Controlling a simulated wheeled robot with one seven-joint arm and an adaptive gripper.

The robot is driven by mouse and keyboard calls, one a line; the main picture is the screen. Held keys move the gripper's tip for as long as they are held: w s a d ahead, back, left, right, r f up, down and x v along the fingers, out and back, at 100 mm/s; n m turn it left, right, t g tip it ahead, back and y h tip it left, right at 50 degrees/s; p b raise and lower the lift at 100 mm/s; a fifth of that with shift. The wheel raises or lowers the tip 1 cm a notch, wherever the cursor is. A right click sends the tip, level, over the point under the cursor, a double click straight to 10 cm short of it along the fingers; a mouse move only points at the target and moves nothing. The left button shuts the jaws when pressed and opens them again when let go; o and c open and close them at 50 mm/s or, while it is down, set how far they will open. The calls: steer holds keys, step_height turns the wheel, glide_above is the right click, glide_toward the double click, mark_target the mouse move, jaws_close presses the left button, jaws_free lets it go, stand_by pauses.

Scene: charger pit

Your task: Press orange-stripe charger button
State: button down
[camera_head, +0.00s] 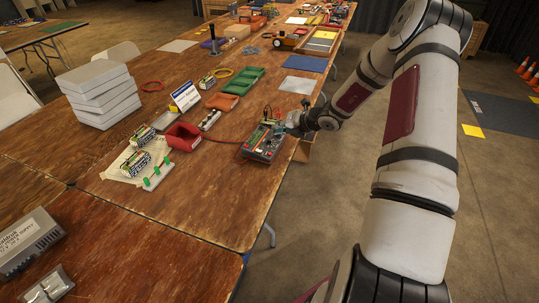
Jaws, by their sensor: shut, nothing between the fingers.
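A dark grey charger (262,143) with small coloured parts on its top lies near the right edge of the wooden table. Cables rise from its far end, and a red lead runs from its left side. My arm reaches in from the right. My gripper (290,124) is shut and empty, at the charger's far right corner, very close to it. I cannot tell whether it touches. The fingertips are small and partly lost against the charger and its cables.
A red bin (183,136), a blue-and-white sign (185,96) and battery packs (135,163) stand left of the charger. Green trays (240,84) and an orange tray (222,101) lie behind it. Stacked white boxes (100,92) stand far left. Bare tabletop lies in front of the charger.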

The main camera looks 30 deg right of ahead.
mark_target(270, 154)
steer(key=shift+f, duration=0.1)
steer(key=shift+w+a+f+b, duration=0.15)
steer(key=shift+w+f+b, duration=0.1)
steer(key=shift+f+b, duration=0.95)
steer(key=shift+w+a+f+b, duration=0.2)
steer(key=shift+f+b, duration=0.5)
steer(key=shift+f, duration=0.9)
steer(key=shift+w+a+f+b, duration=0.15)
steer(key=shift+w+f+b, duration=0.1)
steer(key=shift+f+b, duration=0.95)
steer(key=shift+f, duration=0.25)
steer(key=shift+f, duration=0.4)
steer(key=shift+w+a+f, duration=0.1)
steer(key=shift+f, duration=0.25)
steer(key=shift+r+p, duration=0.3)
steer(key=shift+r, duration=0.5)
